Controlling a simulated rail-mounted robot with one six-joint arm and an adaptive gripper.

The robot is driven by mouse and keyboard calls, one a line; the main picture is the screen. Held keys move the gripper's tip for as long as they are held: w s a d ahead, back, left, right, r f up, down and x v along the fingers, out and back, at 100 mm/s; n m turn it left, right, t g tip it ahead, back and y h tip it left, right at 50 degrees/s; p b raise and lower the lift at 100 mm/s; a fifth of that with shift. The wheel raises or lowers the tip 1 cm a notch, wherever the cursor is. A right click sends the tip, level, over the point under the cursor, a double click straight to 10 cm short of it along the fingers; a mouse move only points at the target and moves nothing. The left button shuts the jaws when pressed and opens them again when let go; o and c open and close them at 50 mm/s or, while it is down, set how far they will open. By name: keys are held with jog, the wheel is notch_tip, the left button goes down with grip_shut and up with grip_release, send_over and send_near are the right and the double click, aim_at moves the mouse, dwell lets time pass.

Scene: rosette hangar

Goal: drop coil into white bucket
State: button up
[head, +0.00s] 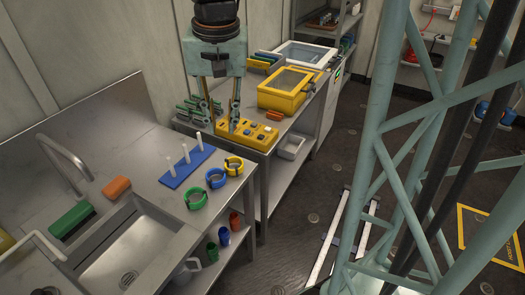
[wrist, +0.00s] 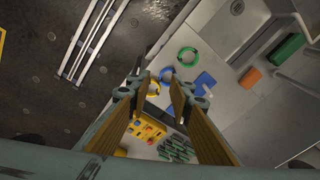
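Three coil-like rings lie on the steel counter: a green one (head: 187,201), a blue one (head: 209,184) and a yellow one (head: 228,170). The green ring also shows in the wrist view (wrist: 180,57), with the blue ring (wrist: 166,80) partly hidden near my fingers. My gripper (head: 220,122) points down above the yellow control box, behind and right of the rings. Its fingers are apart with nothing seen between them, also in the wrist view (wrist: 160,88). A whitish bucket-like vessel (head: 184,273) sits on the shelf under the counter, partly hidden.
A blue peg board (head: 178,174) with white pegs stands beside the rings. The yellow control box (head: 251,134), a yellow case (head: 285,95) and green clamps stand on the farther bench. A sink (head: 128,255) is at front left. My lattice column blocks the right.

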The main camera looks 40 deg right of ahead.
jog(key=s+a+r+n, duration=0.2)
jog(key=s+a+r, duration=0.1)
jog(key=s, duration=0.5)
jog(key=s+a+r+n+t, duration=0.1)
jog(key=s+a+r+n, duration=0.2)
jog(key=s, duration=0.5)
jog(key=s+a+r+n+t, duration=0.1)
jog(key=s+a+r+n, duration=0.1)
jog(key=s, duration=0.6)
jog(key=shift+s+a+r, duration=0.3)
jog(key=shift+a+r, duration=0.3)
jog(key=shift+r, duration=0.1)
jog(key=shift+o, duration=0.2)
jog(key=shift+w, duration=0.1)
